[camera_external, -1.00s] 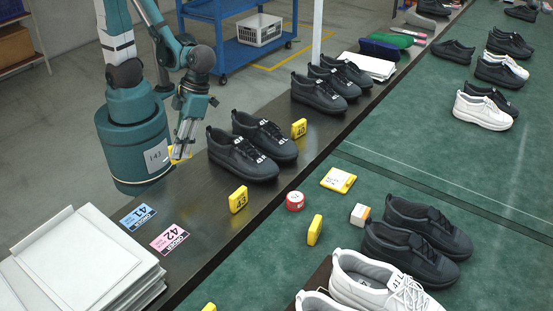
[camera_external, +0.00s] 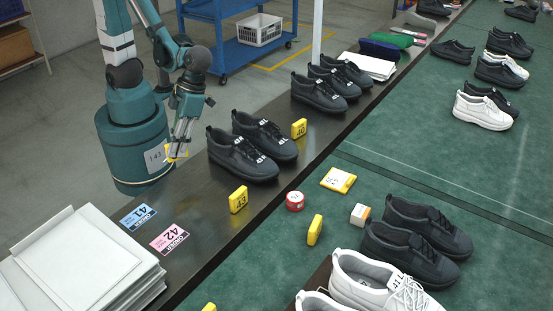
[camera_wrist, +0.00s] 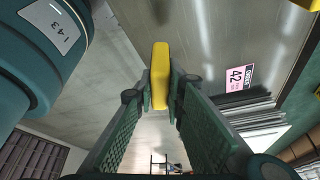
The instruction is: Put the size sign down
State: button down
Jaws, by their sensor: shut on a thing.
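My gripper (camera_external: 180,142) is shut on a yellow size sign (camera_external: 174,153), beside my base and left of the near pair of black shoes. In the wrist view the sign (camera_wrist: 160,72) stands edge-on between the two green fingers of my gripper (camera_wrist: 160,98); its number cannot be read. In the external view most of the sign is hidden behind the fingers. I cannot tell whether it touches the dark bench (camera_external: 205,205).
Black shoes (camera_external: 240,153) stand to the right, with yellow signs 43 (camera_external: 238,199) and 40 (camera_external: 299,128) near them. A blue 41 card (camera_external: 138,216) and a pink 42 card (camera_external: 169,239) lie on the bench.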

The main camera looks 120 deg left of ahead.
aim_at(178, 159)
jog(key=shift+f+b, duration=0.9)
jog(key=shift+f, duration=1.8)
jog(key=shift+f+b, duration=0.75)
jog(key=shift+f, duration=1.35)
jog(key=shift+f, duration=0.15)
jog(key=c, duration=2.4)
grip_release()
jog(key=shift+o, duration=0.2)
jog(key=p+v, duration=0.3)
jog(key=v, duration=0.9)
jog(key=shift+p, duration=0.35)
jog(key=shift+r, duration=0.25)
